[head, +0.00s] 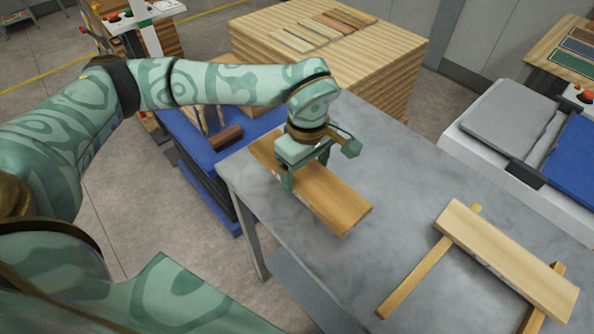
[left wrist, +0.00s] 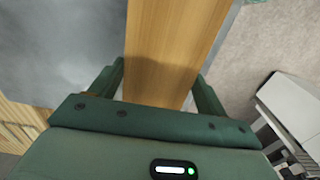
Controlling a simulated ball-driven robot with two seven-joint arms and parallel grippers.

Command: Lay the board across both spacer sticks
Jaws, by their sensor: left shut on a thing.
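A brown wooden board (head: 338,201) is at the left part of the grey table (head: 395,165). My left gripper (head: 305,180) is shut across its width from above, and the board runs between the fingers in the left wrist view (left wrist: 172,45). I cannot tell whether the board rests on the table or is just above it. One spacer stick (head: 415,284) lies on the table to the right, and the other spacer stick (head: 535,318) shows partly at the lower right. My right gripper is not in view.
A striped wooden stack (head: 335,70) with thin slats on top stands behind the table. A blue cart (head: 195,140) with a brown-handled tool stands left of the table. A grey and blue machine (head: 520,130) stands at the right. The tabletop between the two boards is clear.

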